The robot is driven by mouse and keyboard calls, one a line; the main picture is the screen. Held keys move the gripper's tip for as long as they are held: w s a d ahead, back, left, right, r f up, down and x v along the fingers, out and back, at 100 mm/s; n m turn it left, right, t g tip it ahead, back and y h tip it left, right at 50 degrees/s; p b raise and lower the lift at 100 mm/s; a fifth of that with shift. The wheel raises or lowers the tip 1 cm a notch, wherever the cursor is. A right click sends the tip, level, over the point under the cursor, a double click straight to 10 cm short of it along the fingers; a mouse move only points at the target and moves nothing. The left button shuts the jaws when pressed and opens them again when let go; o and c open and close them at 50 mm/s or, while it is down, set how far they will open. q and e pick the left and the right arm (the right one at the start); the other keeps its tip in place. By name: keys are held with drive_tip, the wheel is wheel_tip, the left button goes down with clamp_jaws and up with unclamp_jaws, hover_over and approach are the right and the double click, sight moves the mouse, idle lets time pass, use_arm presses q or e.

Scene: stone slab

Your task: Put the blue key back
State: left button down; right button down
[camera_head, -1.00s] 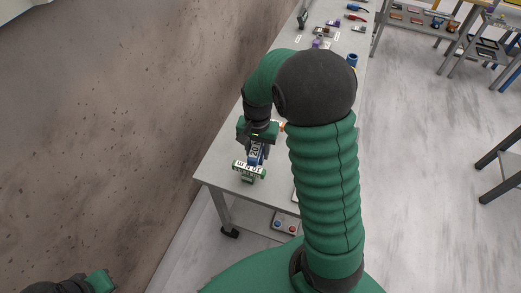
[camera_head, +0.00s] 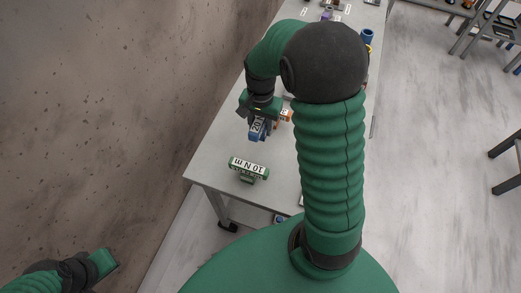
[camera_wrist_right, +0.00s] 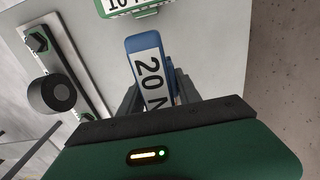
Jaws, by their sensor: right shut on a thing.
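The blue key (camera_head: 257,130), with a white label reading "20", is in my right gripper (camera_head: 260,118) over the table. In the right wrist view the blue key (camera_wrist_right: 147,62) sticks out from between the fingers of my right gripper (camera_wrist_right: 160,92), which is shut on it. A green key (camera_head: 248,168) labelled "10 N m" is nearer the table's front end, apart from the blue key. Part of it shows at the top of the wrist view (camera_wrist_right: 125,6). My left gripper (camera_head: 106,262) is at the lower left, away from the table; its fingers are not clear.
The grey table (camera_head: 215,165) runs away from me beside a stone slab (camera_head: 110,120). An orange item (camera_head: 286,115) shows just right of my right gripper. A blue cup-like item (camera_head: 367,36) and small things lie farther back. The wrist view shows a dark round knob (camera_wrist_right: 58,93).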

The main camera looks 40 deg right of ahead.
sight(263, 146)
drive_tip(key=f, duration=0.3)
drive_tip(key=d+f, duration=0.1)
drive_tip(key=f, duration=0.5)
drive_tip(key=shift+d+f, duration=0.25)
drive_tip(key=shift+a, duration=0.45)
drive_tip(key=shift+f, duration=0.15)
drive_tip(key=c, duration=1.1)
unclamp_jaws()
drive_tip(key=shift+o, duration=1.3)
drive_tip(key=shift+d, duration=0.3)
drive_tip(key=r, duration=1.2)
drive_tip(key=shift+a, duration=0.2)
drive_tip(key=s+a+f+n+t, duration=0.1)
drive_tip(key=s+a+n, duration=0.1)
drive_tip(key=a+n, duration=0.4)
drive_tip(key=s+a+f+n+t, duration=0.1)
drive_tip(key=s+a+n, duration=0.2)
drive_tip(key=a+n, duration=0.3)
drive_tip(key=shift+s+a+f+n+t, duration=0.25)
drive_tip(key=shift+s+a+n+t, duration=0.1)
drive_tip(key=shift+a, duration=0.95)
